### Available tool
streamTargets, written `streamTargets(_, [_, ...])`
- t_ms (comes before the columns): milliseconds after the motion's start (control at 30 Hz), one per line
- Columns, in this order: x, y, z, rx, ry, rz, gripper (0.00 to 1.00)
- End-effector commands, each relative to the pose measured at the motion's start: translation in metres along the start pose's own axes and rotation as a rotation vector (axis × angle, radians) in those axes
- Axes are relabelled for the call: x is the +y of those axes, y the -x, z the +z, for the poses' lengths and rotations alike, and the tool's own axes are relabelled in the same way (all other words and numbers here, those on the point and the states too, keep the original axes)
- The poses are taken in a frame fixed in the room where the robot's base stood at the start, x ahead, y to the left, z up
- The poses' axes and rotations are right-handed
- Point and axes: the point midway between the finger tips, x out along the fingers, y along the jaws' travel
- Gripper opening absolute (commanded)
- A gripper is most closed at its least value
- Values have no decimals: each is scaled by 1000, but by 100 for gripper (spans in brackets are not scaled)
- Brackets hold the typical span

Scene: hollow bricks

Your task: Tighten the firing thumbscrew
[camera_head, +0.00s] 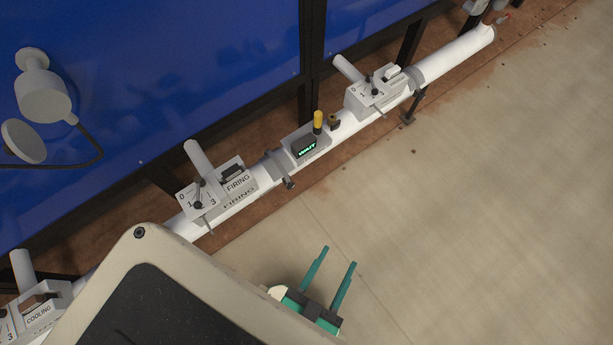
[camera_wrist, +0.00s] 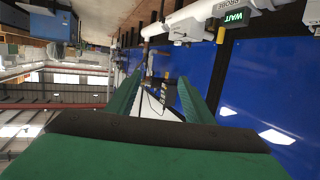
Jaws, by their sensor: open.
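The firing unit (camera_head: 238,183), a white box labelled FIRING, sits on the white pipe in the head view, left of centre. On its left is a 0-1-3 dial plate with a dark lever (camera_head: 198,194). A small grey pin (camera_head: 208,224) sticks out below the dial plate; I cannot tell whether it is the thumbscrew. My gripper (camera_head: 339,256) has two green fingers, spread apart and empty. It is over the floor, below and right of the firing unit in the picture. In the wrist view my gripper (camera_wrist: 160,77) also shows nothing between its fingertips.
A WAIT display (camera_head: 306,148) with a yellow-topped post stands on the pipe (camera_head: 455,55). Another dial unit (camera_head: 377,92) is farther right, and a COOLING unit (camera_head: 38,312) is at lower left. A blue wall (camera_head: 180,60) backs the pipe. The floor (camera_head: 480,190) at right is clear.

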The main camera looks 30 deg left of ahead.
Motion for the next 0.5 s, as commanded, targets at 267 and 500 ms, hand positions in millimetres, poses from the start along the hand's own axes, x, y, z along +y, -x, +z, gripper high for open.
streamTargets(267, [-4, -59, 70, -152, 120, -85, 47])
streamTargets(500, [-22, -131, 140, -341, 271, -213, 47])
